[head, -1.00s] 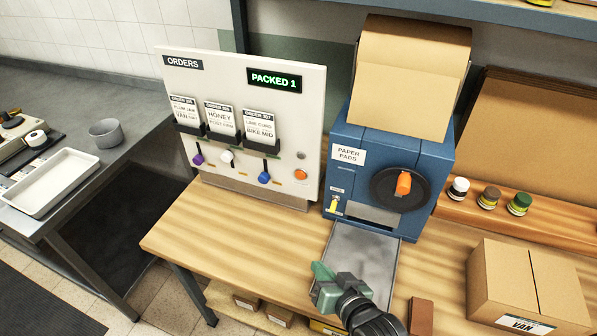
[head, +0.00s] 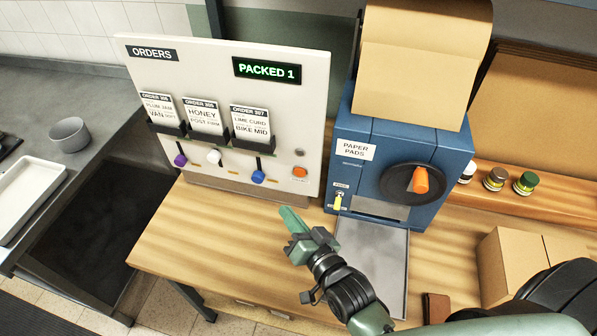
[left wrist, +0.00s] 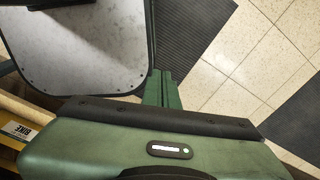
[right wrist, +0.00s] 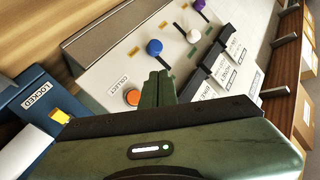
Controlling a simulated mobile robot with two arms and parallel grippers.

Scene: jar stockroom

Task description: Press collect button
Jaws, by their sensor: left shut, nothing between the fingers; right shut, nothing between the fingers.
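The collect button is an orange round button (head: 300,172) at the lower right of the white orders panel (head: 310,100). It also shows in the right wrist view (right wrist: 132,97), beside a small label reading COLLECT. My right gripper (head: 288,216) is shut and empty, in front of and below the button, apart from it in the head view. In the right wrist view its fingertips (right wrist: 158,76) appear just right of the button. My left gripper (left wrist: 162,74) is shut and empty over the floor, seen only in the left wrist view.
The panel has purple, white and blue knobs, order cards and a PACKED 1 display (head: 267,70). The blue paper pads machine (head: 350,185) stands right of the panel, with a metal tray (head: 390,260) in front. A cardboard box (head: 505,265) is at the right. The wooden tabletop (head: 200,235) left of my gripper is clear.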

